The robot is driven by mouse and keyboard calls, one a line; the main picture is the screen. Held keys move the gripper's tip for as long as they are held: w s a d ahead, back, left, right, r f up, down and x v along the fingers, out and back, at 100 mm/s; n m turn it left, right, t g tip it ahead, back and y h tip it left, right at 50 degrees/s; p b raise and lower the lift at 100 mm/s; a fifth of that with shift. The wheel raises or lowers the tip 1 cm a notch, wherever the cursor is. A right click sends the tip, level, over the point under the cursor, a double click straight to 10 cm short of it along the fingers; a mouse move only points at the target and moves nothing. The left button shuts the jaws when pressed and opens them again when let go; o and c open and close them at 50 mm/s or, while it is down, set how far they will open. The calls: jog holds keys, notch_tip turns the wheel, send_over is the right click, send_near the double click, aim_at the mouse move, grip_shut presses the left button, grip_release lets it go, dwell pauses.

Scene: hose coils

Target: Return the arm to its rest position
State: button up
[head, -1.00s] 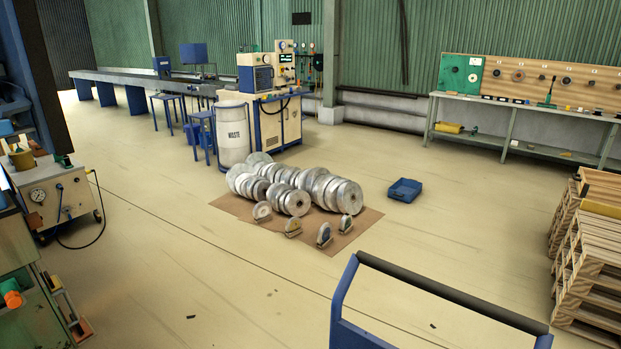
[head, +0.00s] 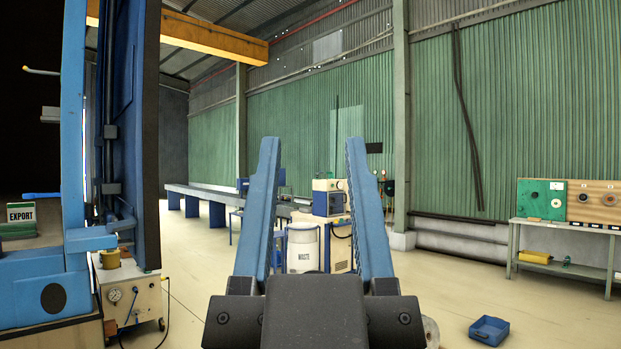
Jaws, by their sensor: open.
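My gripper (head: 312,152) is large in the lower middle of the head view, close to the camera. Its two blue fingers point up and stand wide apart, with a dark block between their bases. Nothing is between the fingers; only the background shows through the gap. The rest of my arm is hidden behind or below the gripper.
A waste drum (head: 302,250) stands beyond the gripper. A wheeled machine (head: 130,298) with gauges stands at left. Floor between is mostly clear.

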jog(key=shift+s+a+r, duration=0.1)
jog(key=shift+s+r, duration=0.15)
jog(key=shift+r, duration=0.05)
notch_tip(320, 180, up, 2)
jog(key=shift+r+p, duration=0.1)
jog(key=shift+p, duration=1.05)
